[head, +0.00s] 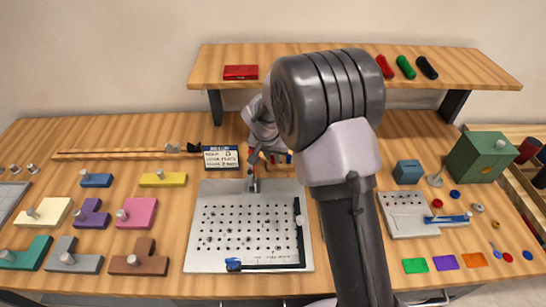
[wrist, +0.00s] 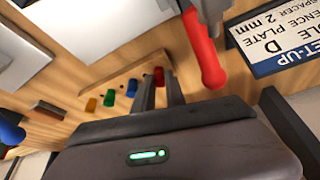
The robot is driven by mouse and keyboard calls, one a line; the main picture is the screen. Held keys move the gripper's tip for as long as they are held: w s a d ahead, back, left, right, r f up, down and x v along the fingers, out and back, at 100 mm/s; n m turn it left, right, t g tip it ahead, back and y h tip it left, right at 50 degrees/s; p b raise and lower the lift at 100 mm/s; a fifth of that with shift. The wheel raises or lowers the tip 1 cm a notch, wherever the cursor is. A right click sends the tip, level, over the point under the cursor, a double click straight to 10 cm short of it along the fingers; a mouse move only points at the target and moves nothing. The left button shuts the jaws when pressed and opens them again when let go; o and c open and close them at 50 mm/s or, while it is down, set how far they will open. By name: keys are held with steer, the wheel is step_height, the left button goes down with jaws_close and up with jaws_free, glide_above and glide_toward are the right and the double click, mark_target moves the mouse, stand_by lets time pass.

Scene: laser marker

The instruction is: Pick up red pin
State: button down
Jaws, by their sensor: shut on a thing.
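In the wrist view, my gripper (wrist: 158,90) has its two dark fingers close together on the red pin (wrist: 159,76), whose top shows between the fingertips. The pin is at the right end of a row, over a small wooden rack (wrist: 122,78). Whether its lower end is clear of the rack cannot be told.
A clamp's red handle (wrist: 204,52) is close to the right of my fingers. A set-up sign (head: 221,157) stands beside it. The perforated plate (head: 215,225) lies in front. A shelf (head: 455,68) with a red box (head: 241,72) runs behind.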

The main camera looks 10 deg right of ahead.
steer(key=r, duration=0.1)
steer(key=r+p, duration=0.1)
steer(key=r, duration=0.1)
steer(key=shift+s+r+p, duration=0.35)
steer(key=shift+r, duration=0.05)
steer(key=s+a, duration=0.1)
steer(key=s, duration=0.4)
steer(key=s+a+b, duration=0.1)
steer(key=s, duration=0.4)
steer(key=s+a+r, duration=0.1)
steer(key=s, duration=0.4)
steer(key=shift+r, duration=0.1)
